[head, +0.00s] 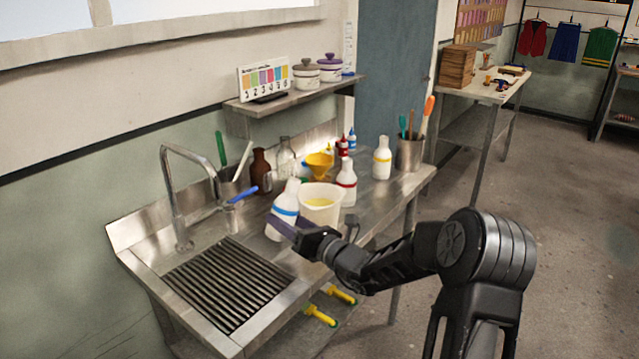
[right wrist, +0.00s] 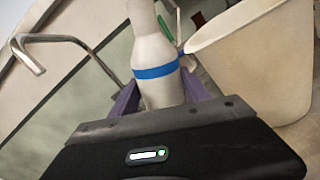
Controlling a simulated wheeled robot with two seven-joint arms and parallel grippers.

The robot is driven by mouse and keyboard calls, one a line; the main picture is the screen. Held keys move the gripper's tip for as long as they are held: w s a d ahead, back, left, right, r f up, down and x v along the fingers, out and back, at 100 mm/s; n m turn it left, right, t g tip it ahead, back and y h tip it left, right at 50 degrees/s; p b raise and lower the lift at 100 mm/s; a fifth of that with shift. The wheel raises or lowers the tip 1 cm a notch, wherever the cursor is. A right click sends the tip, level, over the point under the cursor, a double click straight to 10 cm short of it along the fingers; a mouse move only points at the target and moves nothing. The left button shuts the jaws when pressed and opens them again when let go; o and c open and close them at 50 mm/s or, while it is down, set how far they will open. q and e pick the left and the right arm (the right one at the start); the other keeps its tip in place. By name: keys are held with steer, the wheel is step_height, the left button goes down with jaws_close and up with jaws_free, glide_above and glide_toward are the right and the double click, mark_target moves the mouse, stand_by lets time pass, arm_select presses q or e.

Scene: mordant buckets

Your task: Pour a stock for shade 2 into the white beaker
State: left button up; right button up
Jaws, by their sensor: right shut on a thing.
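My right gripper (head: 290,229) is shut on a white bottle with a blue band (head: 286,205). The bottle leans a little to the right in the head view, beside the white beaker (head: 318,212). In the right wrist view the bottle (right wrist: 155,55) stands between the purple fingers, and the beaker (right wrist: 255,60) is to its right. Yellow shows inside the beaker. Whether bottle and beaker touch, I cannot tell. A red-banded white bottle (head: 346,185) and a yellow-banded one (head: 382,160) stand behind the beaker. A numbered colour card (head: 264,80) stands on the shelf. My left gripper is out of view.
A sink with a dark grate (head: 230,285) and a tap (head: 176,200) is at the left. A brown bottle (head: 261,170), yellow funnel (head: 319,164) and small red bottles stand behind the beaker. A tool pot (head: 410,154) is at the right.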

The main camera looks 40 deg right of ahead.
mark_target(287, 201)
steer(key=shift+m, duration=0.6)
step_height(287, 201, up, 7)
steer(key=p, duration=0.5)
steer(key=shift+d+f, duration=0.15)
steer(key=shift+f, duration=0.05)
steer(key=shift+m+p, duration=0.35)
steer(key=shift+m, duration=0.35)
step_height(287, 201, down, 3)
steer(key=shift+r+m+h+b, duration=0.1)
steer(key=shift+m+h+b, duration=0.3)
steer(key=shift+m+b, duration=0.35)
steer(key=shift+f+t, duration=0.3)
steer(key=shift+w+r, duration=0.15)
steer(key=shift+r, duration=0.1)
steer(key=shift+s, duration=0.25)
steer(key=shift+f+m, duration=0.1)
steer(key=shift+m, duration=0.15)
steer(key=shift+w+f, duration=0.2)
steer(key=shift+s, duration=0.2)
steer(key=shift+w+f, duration=0.15)
steer(key=shift+f, duration=0.05)
steer(key=shift+a+r+m, duration=0.1)
steer(key=shift+a+m, duration=0.1)
steer(key=shift+m, duration=0.1)
steer(key=shift+d, duration=0.1)
steer(key=shift+a, duration=0.2)
